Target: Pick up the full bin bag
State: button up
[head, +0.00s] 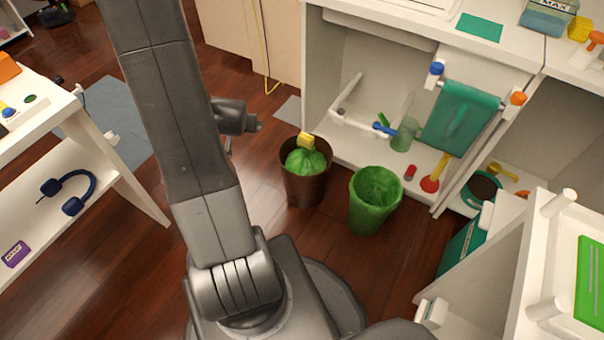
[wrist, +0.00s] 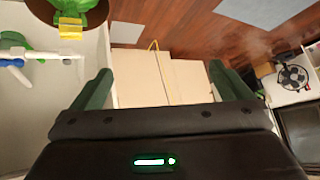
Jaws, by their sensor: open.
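The full bin bag (head: 304,163) is green with a yellow tie (head: 307,140) on top. It bulges at the mouth of a brown bin (head: 305,188) on the floor. In the wrist view the bag (wrist: 75,10) and its yellow tie (wrist: 70,28) are at the top left, partly cut off. My gripper (wrist: 163,82) is open with nothing between its fingers, apart from the bag. In the head view my arm hides the gripper's fingers.
A green bin (head: 374,200) with a green liner stands just right of the brown bin. Behind is an open white cabinet (head: 350,75) with a pipe. A white desk (head: 40,120) stands at the left. Wood floor (head: 265,240) is clear around the bins.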

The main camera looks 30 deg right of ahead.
jog(key=w+d+f+m+h+b, duration=0.35)
jog(key=d+f, duration=0.35)
jog(key=f, duration=0.4)
jog(key=m+h+b, duration=0.2)
jog(key=h+b, duration=0.1)
jog(key=h, duration=0.3)
send_near(305, 147)
jog(key=shift+g, duration=0.3)
jog(key=b+x, duration=0.1)
jog(key=x, duration=0.6)
jog(key=shift+w+d, duration=0.1)
jog(key=shift+w, duration=0.15)
jog(key=x, duration=0.2)
jog(key=b+x, duration=0.2)
jog(key=x, duration=0.1)
jog(key=shift+w+d+r, duration=0.15)
jog(key=shift+w+d, duration=0.1)
jog(key=shift+w, duration=0.15)
jog(key=shift+r, duration=0.1)
jog(key=c, duration=2)
jog(key=shift+c, duration=0.2)
notch_tip(305, 147, up, 28)
jog(key=p, duration=0.9)
